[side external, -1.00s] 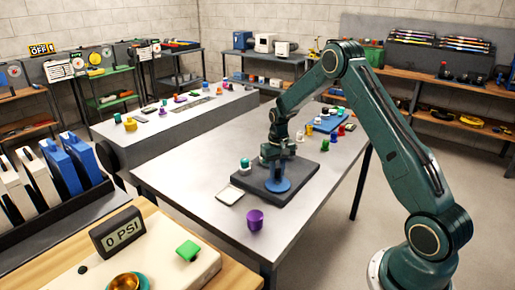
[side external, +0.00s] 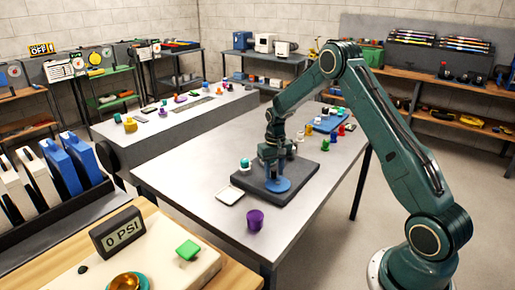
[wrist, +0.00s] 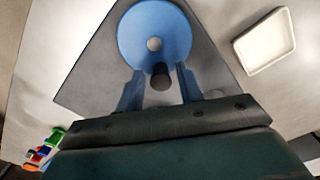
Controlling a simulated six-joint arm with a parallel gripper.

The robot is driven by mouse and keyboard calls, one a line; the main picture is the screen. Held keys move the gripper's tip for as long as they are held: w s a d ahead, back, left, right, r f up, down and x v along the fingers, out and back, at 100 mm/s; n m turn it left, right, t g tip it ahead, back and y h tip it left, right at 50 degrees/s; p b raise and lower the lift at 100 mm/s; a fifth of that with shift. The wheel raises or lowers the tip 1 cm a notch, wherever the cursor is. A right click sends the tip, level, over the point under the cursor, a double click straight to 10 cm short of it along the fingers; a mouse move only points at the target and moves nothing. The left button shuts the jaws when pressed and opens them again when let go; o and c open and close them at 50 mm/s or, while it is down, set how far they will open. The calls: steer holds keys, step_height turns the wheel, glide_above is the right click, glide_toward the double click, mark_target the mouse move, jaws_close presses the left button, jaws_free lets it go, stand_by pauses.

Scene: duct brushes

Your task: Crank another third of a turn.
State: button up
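A blue crank disc (wrist: 155,28) with a pale round centre sits on a dark square base plate (wrist: 95,75). The disc (side external: 278,185) and base plate (side external: 305,173) also show in the side view, on the grey table. A short dark crank knob (wrist: 160,77) stands near the disc's edge closest to my gripper in the wrist view. My gripper (wrist: 160,80) points down, with one bluish finger on each side of the knob. A gap shows between each finger and the knob, so it looks open around it. In the side view my gripper (side external: 271,166) hides the knob.
A white tray (wrist: 265,40) lies beside the base plate. Several small coloured items stand farther back.

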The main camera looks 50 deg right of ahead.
steer(key=shift+r, duration=3.35)
steer(key=shift+r, duration=0.1)
steer(key=shift+a+r, duration=0.2)
steer(key=shift+r, duration=0.05)
steer(key=s+a+r+n+t, duration=0.1)
steer(key=s+a+r, duration=0.45)
steer(key=r, duration=0.35)
steer(key=s+a+r+n+t, duration=0.2)
steer(key=s+a+r, duration=0.3)
steer(key=a+r, duration=0.25)
steer(key=s+a+r+n+t, duration=0.1)
steer(key=s+a, duration=0.3)
steer(key=s, duration=0.5)
steer(key=s+a+r+n+t, duration=0.1)
steer(key=s+a, duration=0.3)
steer(key=s, duration=0.6)
steer(key=shift+s+r+n+t, duration=0.2)
steer(key=shift+r+n+t, duration=0.1)
steer(key=shift+n, duration=0.2)
steer(key=shift+a, duration=0.1)
